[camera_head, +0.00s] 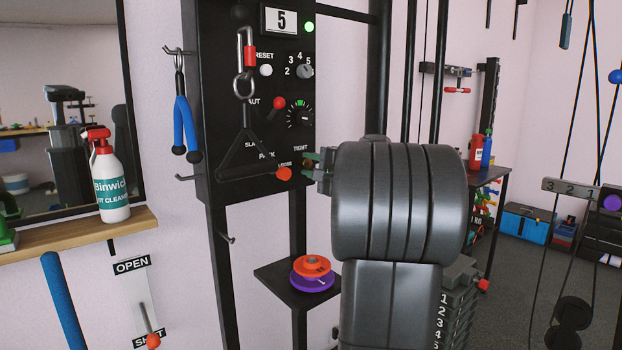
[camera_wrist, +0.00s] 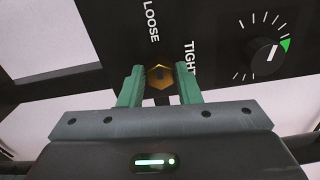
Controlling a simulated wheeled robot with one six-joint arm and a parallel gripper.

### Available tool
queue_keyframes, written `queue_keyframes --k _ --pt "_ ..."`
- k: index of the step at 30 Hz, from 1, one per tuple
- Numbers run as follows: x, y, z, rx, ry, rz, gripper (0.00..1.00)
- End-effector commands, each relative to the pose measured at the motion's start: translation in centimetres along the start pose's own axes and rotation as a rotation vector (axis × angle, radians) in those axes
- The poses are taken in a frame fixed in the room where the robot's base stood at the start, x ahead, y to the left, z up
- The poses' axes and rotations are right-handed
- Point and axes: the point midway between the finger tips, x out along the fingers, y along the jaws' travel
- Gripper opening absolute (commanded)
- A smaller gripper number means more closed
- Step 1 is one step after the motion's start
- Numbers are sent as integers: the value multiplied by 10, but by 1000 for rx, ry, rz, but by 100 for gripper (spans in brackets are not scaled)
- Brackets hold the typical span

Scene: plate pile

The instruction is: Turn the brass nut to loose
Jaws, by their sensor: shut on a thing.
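The brass nut (camera_wrist: 159,83) is a hexagonal piece on the black panel (camera_wrist: 85,50), between the words LOOSE and TIGHT in the wrist view. Its middle is dark, and I cannot tell which way it points. My gripper (camera_wrist: 160,73) has its two green fingers on either side of the nut, shut on it. In the head view my gripper (camera_head: 318,166) is at the panel's lower right edge, beside the TIGHT label. The nut cannot be made out there; my wrist and fingers cover that area.
A small black shelf (camera_head: 275,284) below holds orange and purple discs (camera_head: 312,268). A dial (camera_wrist: 266,56) sits right of the nut.

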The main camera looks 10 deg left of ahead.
Motion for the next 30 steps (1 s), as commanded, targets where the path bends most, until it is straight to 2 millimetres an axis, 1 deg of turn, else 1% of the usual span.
queue_keyframes --k 1,9,23,24,27,30 --pt "0 4 0 -23 0 0 8" --pt "0 2 0 -97 -1 1 8" --pt "0 1 0 -110 -1 2 8" --pt "0 1 0 -110 -1 2 32" --pt "0 1 0 -109 -1 2 51" --pt "0 1 0 -109 -1 1 51"
